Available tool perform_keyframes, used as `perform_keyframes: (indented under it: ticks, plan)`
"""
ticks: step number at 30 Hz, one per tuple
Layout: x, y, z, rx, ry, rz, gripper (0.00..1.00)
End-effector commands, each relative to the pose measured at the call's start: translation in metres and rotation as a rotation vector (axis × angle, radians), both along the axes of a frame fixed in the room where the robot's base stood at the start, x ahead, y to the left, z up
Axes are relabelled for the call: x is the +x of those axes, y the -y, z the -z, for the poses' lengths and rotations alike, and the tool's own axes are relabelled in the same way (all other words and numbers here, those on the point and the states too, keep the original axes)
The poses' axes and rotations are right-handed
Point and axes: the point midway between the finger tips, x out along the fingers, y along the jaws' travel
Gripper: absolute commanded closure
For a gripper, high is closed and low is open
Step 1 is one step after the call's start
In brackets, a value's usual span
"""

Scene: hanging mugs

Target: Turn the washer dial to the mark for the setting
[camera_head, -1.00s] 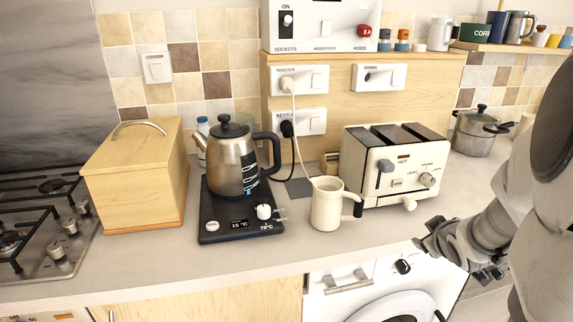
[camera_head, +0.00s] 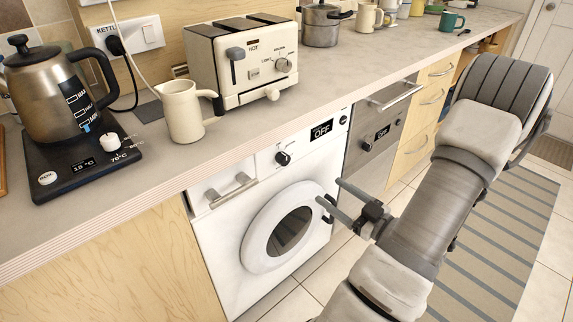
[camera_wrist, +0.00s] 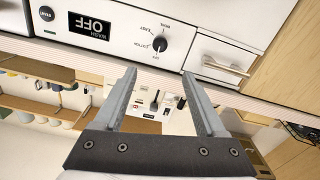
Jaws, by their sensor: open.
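The white washer (camera_head: 283,215) stands under the counter. Its black dial (camera_head: 283,158) sits on the front panel, left of a black display (camera_head: 321,130) reading OFF. The wrist view shows the panel upside down, with the dial (camera_wrist: 160,44), the display (camera_wrist: 89,27) and small setting labels around the dial, OFF among them. The dial's exact pointing is too small to tell. My gripper (camera_head: 330,191) is open and empty, in front of the washer, right of and below the dial in the head view. In the wrist view the dial lies beyond and between my fingertips (camera_wrist: 159,73), apart from them.
The washer's round door (camera_head: 290,228) is closed. A drawer handle (camera_head: 232,190) is left of the dial. The counter (camera_head: 230,140) overhangs above, with a cream jug (camera_head: 183,112) and toaster (camera_head: 245,60). A grey appliance (camera_head: 380,135) stands to the right.

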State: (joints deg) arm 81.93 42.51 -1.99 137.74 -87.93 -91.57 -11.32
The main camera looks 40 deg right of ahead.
Motion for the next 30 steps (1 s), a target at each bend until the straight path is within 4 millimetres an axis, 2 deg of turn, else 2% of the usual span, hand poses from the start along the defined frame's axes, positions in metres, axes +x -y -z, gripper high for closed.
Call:
perform_keyframes:
  ticks: [5,15,21,25,30]
  plan:
    - [0.031,-0.003,0.001,-0.002,-0.001,-0.004,0.27]
    - [0.106,-0.009,0.001,-0.004,-0.002,-0.005,0.27]
    - [0.143,-0.012,0.001,-0.002,-0.002,-0.003,0.27]
    - [0.158,-0.012,0.001,-0.004,-0.003,0.0,0.27]
    - [0.166,-0.013,0.0,-0.002,-0.003,0.001,0.27]
